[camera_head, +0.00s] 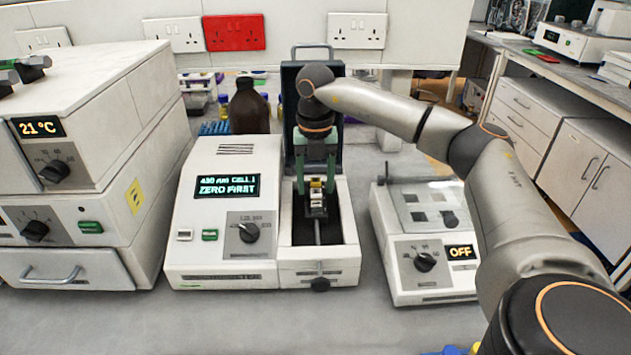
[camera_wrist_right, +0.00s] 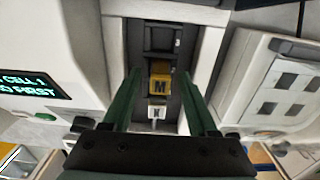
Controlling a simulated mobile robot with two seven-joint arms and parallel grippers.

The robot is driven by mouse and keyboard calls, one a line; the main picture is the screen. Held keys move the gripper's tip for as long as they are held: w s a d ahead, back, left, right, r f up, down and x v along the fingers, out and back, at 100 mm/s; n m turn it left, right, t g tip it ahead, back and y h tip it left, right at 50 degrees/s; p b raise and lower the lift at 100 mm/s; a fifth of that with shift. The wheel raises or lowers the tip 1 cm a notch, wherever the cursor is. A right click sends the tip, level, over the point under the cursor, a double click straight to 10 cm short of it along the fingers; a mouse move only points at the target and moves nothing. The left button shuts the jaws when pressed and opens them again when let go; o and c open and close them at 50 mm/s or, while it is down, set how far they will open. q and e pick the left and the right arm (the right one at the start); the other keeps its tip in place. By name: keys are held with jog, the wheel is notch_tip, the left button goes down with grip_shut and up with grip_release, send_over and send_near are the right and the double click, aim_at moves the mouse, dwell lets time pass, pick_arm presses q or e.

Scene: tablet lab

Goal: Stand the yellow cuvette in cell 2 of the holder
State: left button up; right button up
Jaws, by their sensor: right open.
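The yellow cuvette (camera_head: 316,183) stands in the black holder (camera_head: 316,212) in the open well of the photometer. In the right wrist view the yellow cuvette (camera_wrist_right: 160,86), marked M, stands in a holder cell beside a white-topped cuvette (camera_wrist_right: 156,112). My right gripper (camera_head: 316,168) reaches down over the holder. Its green fingers (camera_wrist_right: 160,72) are open, one on each side of the yellow cuvette, with visible gaps. The holder cells beyond the yellow cuvette look empty. My left gripper is not in view.
The photometer (camera_head: 222,262) shows "ZERO FIRST". Its dark lid (camera_head: 292,85) stands raised behind the well. A block heater (camera_head: 398,222) reading OFF is to the right. A brown bottle (camera_head: 248,106) stands behind. Stacked cabinets (camera_head: 90,200) are at left; the front bench (camera_head: 250,325) is clear.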

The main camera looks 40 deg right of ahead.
aim_at(315, 180)
jog(key=shift+r, duration=0.1)
notch_tip(315, 180, up, 12)
jog(key=shift+p, duration=0.35)
jog(key=shift+a, duration=0.1)
dwell(0.3)
